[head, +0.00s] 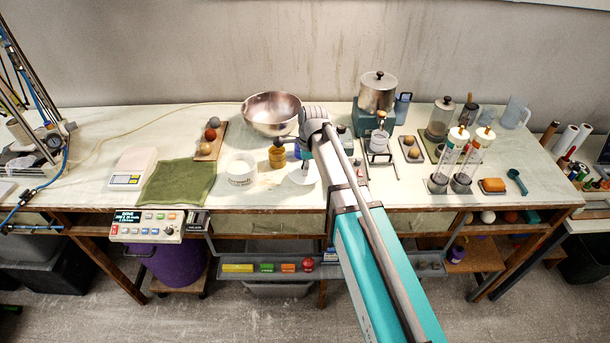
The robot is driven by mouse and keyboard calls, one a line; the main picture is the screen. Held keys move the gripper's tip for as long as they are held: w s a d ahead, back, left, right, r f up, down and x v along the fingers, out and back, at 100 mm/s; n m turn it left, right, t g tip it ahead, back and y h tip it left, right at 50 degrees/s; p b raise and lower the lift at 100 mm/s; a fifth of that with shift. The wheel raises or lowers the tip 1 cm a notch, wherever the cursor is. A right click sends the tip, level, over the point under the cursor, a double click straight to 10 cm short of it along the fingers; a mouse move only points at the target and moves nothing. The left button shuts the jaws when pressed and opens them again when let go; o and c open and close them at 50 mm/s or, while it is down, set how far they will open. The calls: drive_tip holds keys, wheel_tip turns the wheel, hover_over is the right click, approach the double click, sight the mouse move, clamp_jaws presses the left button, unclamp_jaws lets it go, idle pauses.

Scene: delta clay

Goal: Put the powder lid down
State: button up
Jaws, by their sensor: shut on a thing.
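The powder lid (303,175) looks like a white round disc, right of the white tub. My gripper (304,162) is over it and shut on it. The fingers are small and partly hidden by my wrist. I cannot tell whether the lid touches the table or hangs just above it. The white tub (240,170) with dark lettering stands to the left, and its top looks open. An amber jar (277,158) stands between tub and lid, a little further back.
A steel bowl (271,113) stands behind. A green cloth (178,183) and a scale (133,168) lie left. Right of my arm are a steel pot (377,92), a tray of balls (411,149) and tall cylinders (448,157). Bare worktop (262,193) shows in front of the tub.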

sight(310, 171)
drive_tip(key=shift+w+f+b, duration=0.1)
drive_tip(key=shift+f+b, duration=1.35)
drive_tip(key=shift+f, duration=0.25)
drive_tip(key=shift+f, duration=0.1)
drive_tip(key=o, duration=0.8)
drive_tip(key=shift+o, duration=0.2)
wheel_tip(310, 171, up, 12)
drive_tip(key=d+p, duration=0.1)
drive_tip(key=p, duration=1.1)
drive_tip(key=shift+d, duration=0.15)
